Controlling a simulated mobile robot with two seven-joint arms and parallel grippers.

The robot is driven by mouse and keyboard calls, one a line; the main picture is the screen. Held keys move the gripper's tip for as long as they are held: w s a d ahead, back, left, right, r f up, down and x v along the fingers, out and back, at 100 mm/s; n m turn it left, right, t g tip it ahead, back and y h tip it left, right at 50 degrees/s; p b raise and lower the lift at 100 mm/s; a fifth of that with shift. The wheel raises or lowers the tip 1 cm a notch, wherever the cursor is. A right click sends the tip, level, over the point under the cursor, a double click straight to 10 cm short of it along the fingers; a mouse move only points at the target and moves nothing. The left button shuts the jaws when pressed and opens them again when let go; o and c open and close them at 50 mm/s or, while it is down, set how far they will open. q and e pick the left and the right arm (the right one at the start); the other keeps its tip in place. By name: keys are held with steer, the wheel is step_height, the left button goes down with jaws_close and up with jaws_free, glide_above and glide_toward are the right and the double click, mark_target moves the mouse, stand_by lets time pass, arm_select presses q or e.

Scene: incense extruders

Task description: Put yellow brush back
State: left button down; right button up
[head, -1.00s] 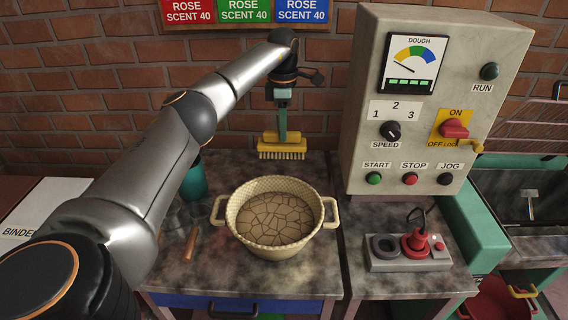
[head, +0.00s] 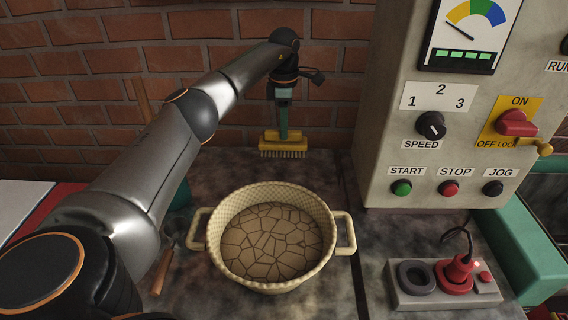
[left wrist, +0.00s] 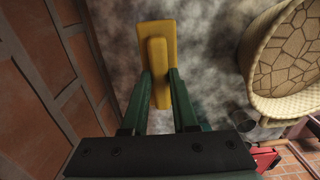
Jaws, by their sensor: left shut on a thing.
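The yellow brush (head: 283,143) hangs bristles down from my left gripper (head: 283,121), behind the cream pot and close to the brick wall. The left wrist view shows the yellow brush (left wrist: 157,48) between the two green fingers of my left gripper (left wrist: 160,76). The gripper is shut on it. I cannot tell whether the bristles touch the worktop. My right gripper is in no view.
A cream two-handled pot (head: 271,237) with a cracked brown filling stands on the dark worktop (head: 325,168). A control box (head: 460,130) stands at the right, with a socket block (head: 442,285) in front. A brown-handled tool (head: 162,270) lies left of the pot.

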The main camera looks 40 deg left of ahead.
mark_target(284, 152)
arm_select(q)
step_height(284, 152, down, 8)
steer(key=shift+f, duration=0.1)
stand_by(0.4)
steer(key=shift+f, duration=0.1)
steer(key=c, duration=0.7)
jaws_free()
steer(key=shift+f, duration=0.1)
step_height(284, 152, up, 12)
steer(key=shift+r+p, duration=0.2)
steer(key=shift+p, duration=0.1)
